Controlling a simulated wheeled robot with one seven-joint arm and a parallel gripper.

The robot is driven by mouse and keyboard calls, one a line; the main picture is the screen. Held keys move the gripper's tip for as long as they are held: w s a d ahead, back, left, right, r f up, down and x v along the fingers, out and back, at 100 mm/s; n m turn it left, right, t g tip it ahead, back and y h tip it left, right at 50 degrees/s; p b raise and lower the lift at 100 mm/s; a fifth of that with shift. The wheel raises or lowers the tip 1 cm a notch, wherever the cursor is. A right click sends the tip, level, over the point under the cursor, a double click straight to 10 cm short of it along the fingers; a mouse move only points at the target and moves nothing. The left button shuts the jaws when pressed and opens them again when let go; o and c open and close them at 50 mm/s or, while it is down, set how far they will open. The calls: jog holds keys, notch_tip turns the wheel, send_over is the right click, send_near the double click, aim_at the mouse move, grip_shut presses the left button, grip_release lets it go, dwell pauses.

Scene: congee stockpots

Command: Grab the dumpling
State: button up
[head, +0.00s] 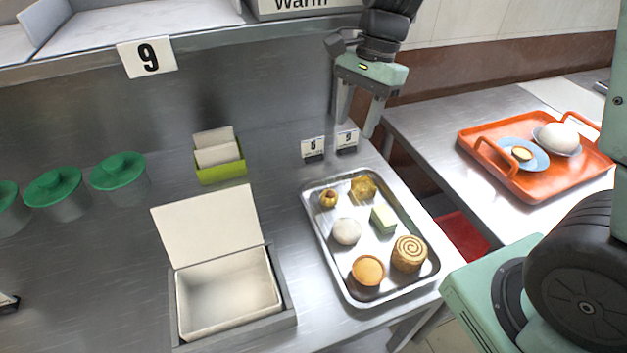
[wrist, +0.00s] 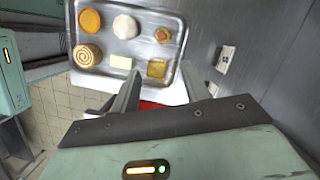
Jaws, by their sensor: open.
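The metal tray (head: 317,243) holds several foods. At its far end are a small round yellow-brown piece with a reddish top (head: 328,197) and a golden, pointed, folded piece (head: 363,188); I cannot tell for sure which is the dumpling. In the wrist view the small round piece (wrist: 162,35) and the golden piece (wrist: 157,68) lie near the tray's right side. My gripper (head: 356,125) is open and empty, raised above and beyond the tray's far end. In the wrist view my gripper (wrist: 160,71) has its fingers spread, with the golden piece showing between the tips.
A white bun (head: 346,231), a pale green block (head: 383,219), a tart (head: 368,270) and a spiral roll (head: 408,254) share the tray. Number cards (head: 313,148) stand behind it. An open box (head: 228,290) is left; an orange tray (head: 490,176) is on the right table.

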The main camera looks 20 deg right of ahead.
send_over(331, 192)
jog(key=d, duration=0.2)
jog(key=f, duration=1.1)
jog(key=shift+w+f+b, duration=0.2)
jog(key=shift+w+b, duration=0.1)
jog(key=shift+w, duration=0.05)
jog(key=shift+a+x, duration=0.1)
jog(key=shift+x, duration=1.3)
jog(key=shift+a+x, duration=0.15)
jog(key=shift+x, duration=1.2)
jog(key=c, duration=0.7)
